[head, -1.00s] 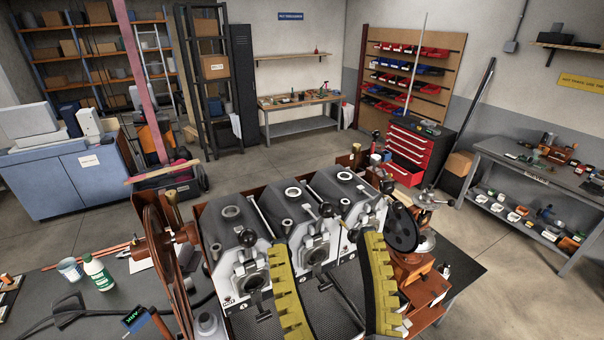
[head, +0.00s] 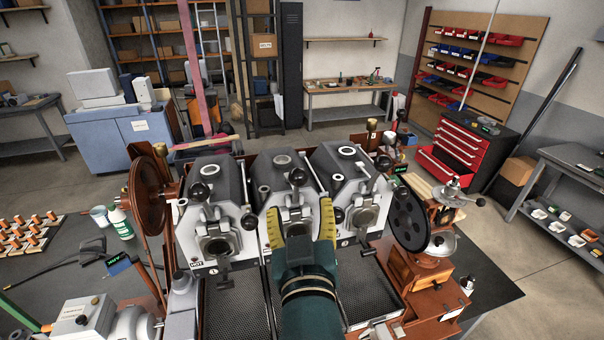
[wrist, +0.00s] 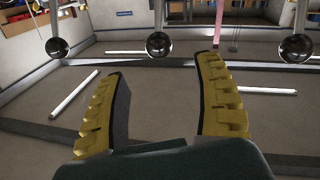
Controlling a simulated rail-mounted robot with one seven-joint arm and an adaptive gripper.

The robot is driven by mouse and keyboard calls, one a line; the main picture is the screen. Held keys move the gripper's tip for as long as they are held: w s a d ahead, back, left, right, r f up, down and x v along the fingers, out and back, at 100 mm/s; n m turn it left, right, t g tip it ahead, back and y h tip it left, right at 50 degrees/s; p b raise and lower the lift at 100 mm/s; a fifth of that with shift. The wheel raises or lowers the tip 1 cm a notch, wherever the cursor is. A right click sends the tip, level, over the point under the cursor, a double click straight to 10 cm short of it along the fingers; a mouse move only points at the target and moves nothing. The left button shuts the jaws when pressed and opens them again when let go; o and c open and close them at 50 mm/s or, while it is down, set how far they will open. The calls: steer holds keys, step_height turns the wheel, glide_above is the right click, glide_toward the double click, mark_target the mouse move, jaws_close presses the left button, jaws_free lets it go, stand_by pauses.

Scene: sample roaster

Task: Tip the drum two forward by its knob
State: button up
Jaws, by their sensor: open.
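Drum two is the middle of three dark grey roaster drums (head: 270,188), upright on its white-fronted unit. Its dark round knob (head: 297,177) stands at the front on top. My gripper (head: 300,208) is open in front of this drum, its yellow fingers spread and nothing between them. In the head view the knob shows just above and between the fingertips, apart from them. In the wrist view my gripper (wrist: 162,66) points at the middle of three shiny balls (wrist: 158,44), which appears just beyond the fingertips. My gripper hides part of the middle unit's front.
The left drum (head: 205,183) and right drum (head: 345,172) stand close on either side, with their own knobs. A brown wheel (head: 150,200) is at the left, a black wheel (head: 408,220) and a copper-coloured grinder (head: 415,270) at the right. A bottle (head: 120,222) stands left.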

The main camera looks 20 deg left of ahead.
mark_target(300, 184)
steer(key=p+x, duration=0.2)
steer(key=x, duration=0.7)
steer(key=shift+w+r, duration=0.1)
steer(key=shift+r, duration=0.05)
steer(key=shift+w+a, duration=0.15)
steer(key=shift+w, duration=0.3)
jaws_close()
steer(key=shift+f, duration=0.25)
